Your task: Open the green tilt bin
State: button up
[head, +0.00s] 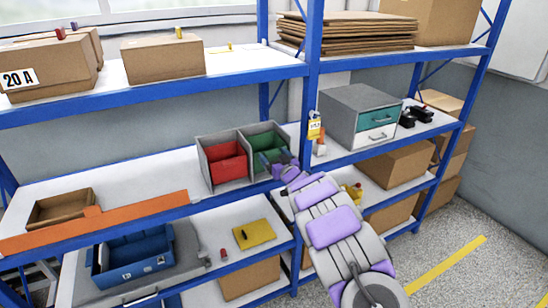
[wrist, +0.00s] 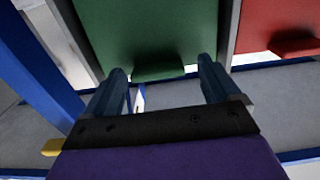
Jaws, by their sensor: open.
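The green tilt bin (head: 262,141) sits in the right half of a grey two-part housing (head: 205,160) on the middle shelf. In the wrist view its flat green front (wrist: 150,30) fills the upper middle, with a green lip handle (wrist: 158,73) at its edge. My gripper (head: 276,163) is at the bin's front and hides part of it. In the wrist view my gripper (wrist: 162,72) is open, with one finger on each side of the handle. I cannot tell whether the fingers touch it. I cannot tell the bin's exact tilt.
The red bin (head: 227,164) is beside the green one, and also shows in the wrist view (wrist: 270,25). A grey drawer cabinet (head: 345,115) and a yellow-tagged item (head: 314,128) stand to the right. Blue shelf posts (head: 312,70) are close to my arm.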

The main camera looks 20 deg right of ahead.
jog(key=shift+w+d, duration=0.15)
jog(key=shift+w, duration=0.05)
jog(key=shift+d, duration=0.1)
